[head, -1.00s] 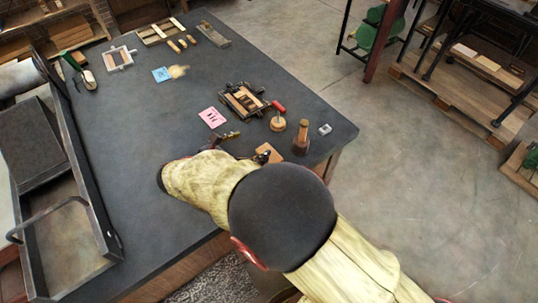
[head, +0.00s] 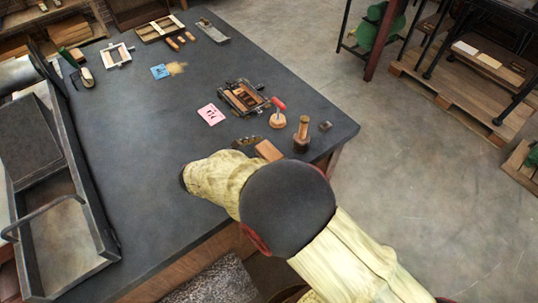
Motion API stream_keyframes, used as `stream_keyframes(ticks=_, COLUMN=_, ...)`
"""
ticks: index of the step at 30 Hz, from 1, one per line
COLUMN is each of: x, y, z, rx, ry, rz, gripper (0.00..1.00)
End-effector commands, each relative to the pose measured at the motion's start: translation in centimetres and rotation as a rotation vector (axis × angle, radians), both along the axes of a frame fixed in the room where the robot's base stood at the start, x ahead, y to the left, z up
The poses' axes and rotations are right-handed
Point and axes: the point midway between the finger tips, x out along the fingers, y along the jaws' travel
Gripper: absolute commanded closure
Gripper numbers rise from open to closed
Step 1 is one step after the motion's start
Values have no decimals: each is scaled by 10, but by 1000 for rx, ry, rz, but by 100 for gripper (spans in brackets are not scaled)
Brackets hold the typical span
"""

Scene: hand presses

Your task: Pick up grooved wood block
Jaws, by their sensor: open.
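A tan-brown wood block (head: 268,151), probably the grooved one, lies near the table's right front edge. It is partly hidden by my arm, and I cannot make out a groove. My gripper (head: 246,143) shows only as a small dark part beyond my pale sleeved arm, just left of the block. It is open. Most of its fingers are hidden, so I cannot tell whether they touch the block or stand around it.
A wooden-handled tool (head: 302,136), a red-handled round stamp (head: 278,116) and a small dark block (head: 325,126) stand close by on the right. A type frame (head: 243,97) and pink card (head: 211,114) lie behind. The table (head: 140,150) is clear at left centre.

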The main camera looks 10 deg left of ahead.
Motion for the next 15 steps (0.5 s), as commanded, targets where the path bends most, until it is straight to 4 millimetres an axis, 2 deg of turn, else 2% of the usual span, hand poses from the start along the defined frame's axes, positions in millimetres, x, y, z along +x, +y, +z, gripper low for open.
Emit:
stream_keyframes(ticks=4, x=0, y=0, z=1, rx=0, ry=0, rz=0, gripper=12)
stream_keyframes(ticks=15, x=0, y=0, z=1, rx=0, ry=0, rz=0, gripper=33)
